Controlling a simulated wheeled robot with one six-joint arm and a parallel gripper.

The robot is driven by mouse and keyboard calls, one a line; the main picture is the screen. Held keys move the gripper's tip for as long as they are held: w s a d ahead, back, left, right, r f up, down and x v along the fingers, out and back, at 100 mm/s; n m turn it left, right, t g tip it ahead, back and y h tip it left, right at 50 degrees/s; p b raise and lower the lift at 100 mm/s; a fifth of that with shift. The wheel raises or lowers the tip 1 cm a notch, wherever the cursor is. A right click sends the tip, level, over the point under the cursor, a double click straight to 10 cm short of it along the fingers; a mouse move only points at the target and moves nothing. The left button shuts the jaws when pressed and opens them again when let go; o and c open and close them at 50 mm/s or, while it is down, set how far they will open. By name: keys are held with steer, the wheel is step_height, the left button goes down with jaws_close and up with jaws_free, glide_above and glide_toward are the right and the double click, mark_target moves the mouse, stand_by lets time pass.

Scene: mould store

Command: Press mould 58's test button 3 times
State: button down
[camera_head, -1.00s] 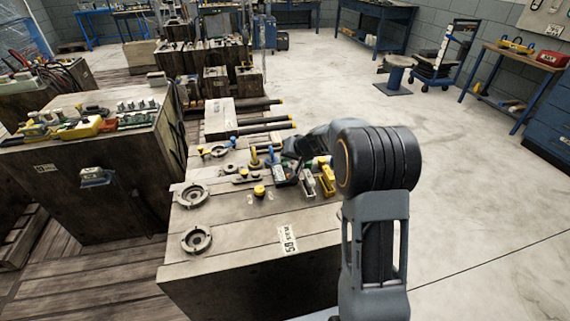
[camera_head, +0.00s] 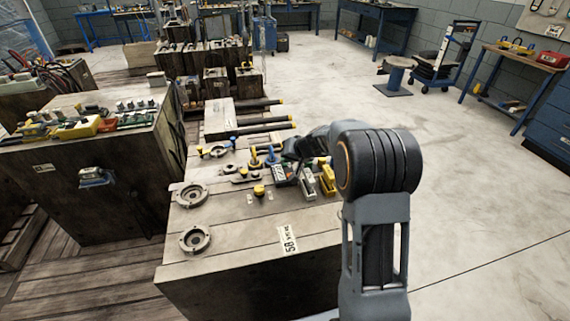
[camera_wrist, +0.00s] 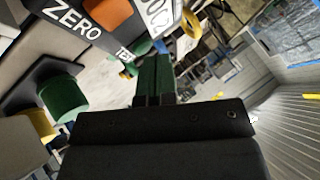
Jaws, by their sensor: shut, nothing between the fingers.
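Mould 58 (camera_head: 235,240) is the wooden-sided block in the middle front, with a "58" label (camera_head: 289,241) on its top. In the head view my gripper (camera_head: 281,176) is low over the cluster of fittings on this top, partly hidden by my arm. In the wrist view my shut fingers (camera_wrist: 153,75) look dark green and hold nothing. A "ZERO" label (camera_wrist: 76,18) and a smaller label (camera_wrist: 125,53), partly readable as "TE", lie at upper left. A green round button (camera_wrist: 62,98) is left of the fingers. I cannot tell which button is the test button, or whether the fingertips touch anything.
Yellow clamp-like fittings (camera_head: 328,180) stand close right of my gripper. Two round metal rings (camera_head: 195,239) lie at the top's left side. Another mould block (camera_head: 75,175) with fittings stands to the left. The floor on the right (camera_head: 470,180) is clear.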

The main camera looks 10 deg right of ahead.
mark_target(285, 165)
stand_by(0.5)
steer(key=shift+r+p, duration=0.3)
steer(key=shift+r, duration=0.5)
steer(key=shift+r, duration=0.15)
steer(key=shift+r+p, duration=1.45)
steer(key=shift+r, duration=0.9)
stand_by(0.6)
steer(key=r+n, duration=0.1)
steer(key=n, duration=0.5)
steer(key=r+n+p, duration=0.1)
steer(key=n, duration=0.5)
steer(key=r+n+p, duration=0.1)
steer(key=n, duration=0.6)
steer(key=shift+s+a+r+g+y, duration=0.3)
steer(key=shift+s+a+r+y, duration=0.05)
steer(key=shift+a+r+y, duration=0.05)
steer(key=shift+f, duration=0.1)
